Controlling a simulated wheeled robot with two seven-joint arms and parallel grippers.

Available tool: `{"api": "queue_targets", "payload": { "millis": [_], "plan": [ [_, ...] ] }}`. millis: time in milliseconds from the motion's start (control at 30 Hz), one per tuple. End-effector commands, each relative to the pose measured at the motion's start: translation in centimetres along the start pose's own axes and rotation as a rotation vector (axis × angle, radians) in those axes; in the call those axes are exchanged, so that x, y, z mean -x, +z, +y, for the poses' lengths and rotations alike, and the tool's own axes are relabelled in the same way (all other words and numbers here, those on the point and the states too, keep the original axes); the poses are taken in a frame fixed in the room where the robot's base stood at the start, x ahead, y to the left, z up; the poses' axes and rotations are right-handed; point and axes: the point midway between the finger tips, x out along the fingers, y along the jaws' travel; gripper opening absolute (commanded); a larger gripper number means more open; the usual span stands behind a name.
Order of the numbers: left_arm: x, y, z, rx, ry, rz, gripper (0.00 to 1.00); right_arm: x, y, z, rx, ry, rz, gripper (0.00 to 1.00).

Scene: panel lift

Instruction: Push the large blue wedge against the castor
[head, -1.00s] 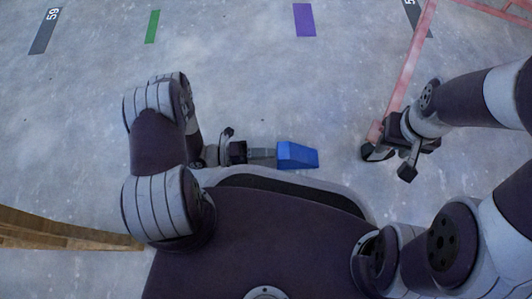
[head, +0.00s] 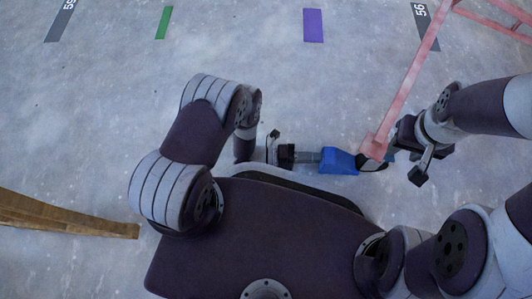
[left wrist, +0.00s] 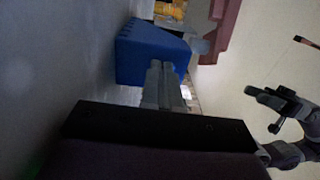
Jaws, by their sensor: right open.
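The large blue wedge (head: 338,160) lies on the floor in the head view, just in front of my base. Its right end is at the foot of the red frame (head: 398,103); I cannot tell whether they touch. My left gripper (head: 318,157) has its fingers together, with the tips at the wedge's left end. The left wrist view shows the wedge (left wrist: 150,50) ahead of these fingers (left wrist: 166,72). A grey part (left wrist: 201,45), perhaps the castor, shows beyond it under the reddish frame (left wrist: 222,28). My right gripper (head: 396,170) is open and empty, right of the wedge.
A wooden piece (head: 65,216) stands at the left edge. Flat purple (head: 313,25) and green (head: 163,22) marks lie on the floor at the back. The floor in the middle and left is clear. An orange thing (left wrist: 170,10) shows beyond the wedge.

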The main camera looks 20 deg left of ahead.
Motion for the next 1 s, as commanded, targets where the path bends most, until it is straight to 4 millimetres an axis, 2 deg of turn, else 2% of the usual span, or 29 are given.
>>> {"api": "queue_targets", "payload": {
  "millis": [33,267,433,567,800,1000],
  "plan": [
    [-0.6,0.2,0.4,-0.015,0.014,0.012,0.00,-0.2,0.0,0.0,0.000,0.000,0.000,0.43],
    [-0.7,0.5,0.4,-0.022,0.013,0.010,0.00,-0.3,0.0,0.0,0.000,0.000,0.000,0.43],
    [0.1,0.6,0.2,-0.023,0.012,0.007,0.00,0.2,0.0,0.0,0.000,0.000,0.000,0.43],
    [2.4,0.6,-0.1,-0.020,0.011,0.001,0.00,1.5,-0.2,0.0,0.000,0.000,0.000,0.43],
    [7.9,0.3,-0.3,-0.010,0.006,-0.008,0.00,3.5,-0.4,0.0,0.000,0.000,0.000,0.43],
    [11.5,0.2,-0.2,-0.007,0.002,-0.009,0.00,4.3,-0.5,0.0,0.000,0.000,0.000,0.43]
  ]
}}
